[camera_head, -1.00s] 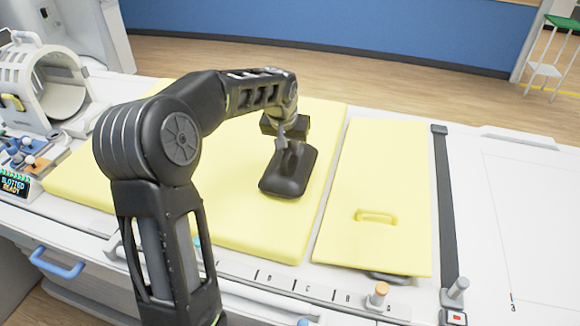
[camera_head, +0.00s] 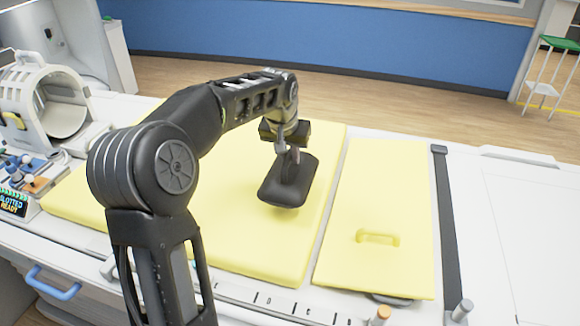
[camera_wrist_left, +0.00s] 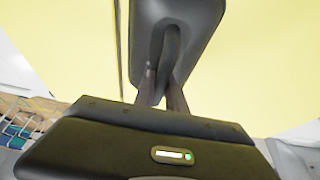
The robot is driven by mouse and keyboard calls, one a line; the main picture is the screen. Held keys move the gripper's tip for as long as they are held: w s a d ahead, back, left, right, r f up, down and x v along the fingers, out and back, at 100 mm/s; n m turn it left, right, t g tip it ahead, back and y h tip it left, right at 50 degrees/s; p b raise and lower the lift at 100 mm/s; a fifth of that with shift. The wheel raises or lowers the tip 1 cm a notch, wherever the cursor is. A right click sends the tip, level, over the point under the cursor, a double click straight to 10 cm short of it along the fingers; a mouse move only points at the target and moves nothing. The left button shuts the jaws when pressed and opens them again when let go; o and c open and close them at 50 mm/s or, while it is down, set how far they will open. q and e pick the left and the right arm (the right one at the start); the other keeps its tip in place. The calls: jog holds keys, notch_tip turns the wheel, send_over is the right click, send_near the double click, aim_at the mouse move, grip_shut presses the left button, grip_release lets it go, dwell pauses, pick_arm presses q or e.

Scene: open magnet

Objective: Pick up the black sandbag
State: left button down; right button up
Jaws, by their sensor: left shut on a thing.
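The black sandbag (camera_head: 287,184) is a dark rounded block with a strap handle on top, over the right part of the large yellow pad (camera_head: 225,235). My left gripper (camera_head: 288,155) is above it, pointing down, shut on its handle. In the left wrist view the sandbag (camera_wrist_left: 196,22) is at the top, and the fingers of my left gripper (camera_wrist_left: 163,92) close around its handle. The sandbag looks slightly raised off the pad, but its underside is hidden. My right gripper is not in view.
A smaller yellow pad with a handle (camera_head: 380,190) lies to the right. A dark strip (camera_head: 447,225) and a bare white surface (camera_head: 500,220) are beyond it. A white ring-shaped coil (camera_head: 45,100) and small items stand at the left. Small posts (camera_head: 380,314) line the front edge.

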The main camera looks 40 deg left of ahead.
pick_arm(q)
notch_tip(320, 180, up, 6)
jog(key=shift+r, duration=0.15)
dwell(0.8)
